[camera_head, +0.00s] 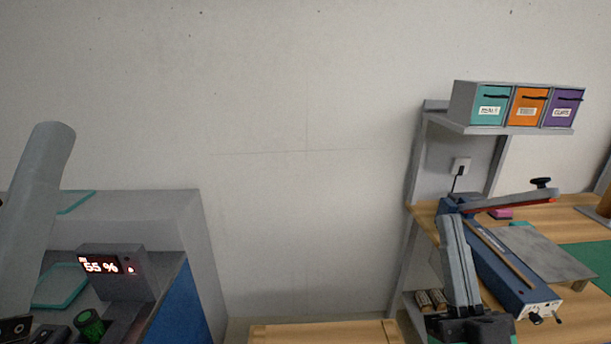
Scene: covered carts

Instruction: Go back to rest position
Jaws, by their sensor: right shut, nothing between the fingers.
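My right gripper (452,222) shows at the lower right, its grey fingers pointing up and pressed together with nothing between them. Its dark body with a green mark is at the bottom edge. A grey cylindrical link of my left arm rises at the far left edge. My left gripper is not in view.
A grey cart with a dark display box (112,272) reading 55 % stands at left. A wooden bench (580,212) at right carries the trimmer. Above it, a shelf holds teal, orange and purple bins (527,106). A wooden top (320,333) lies at bottom centre. The wall between is bare.

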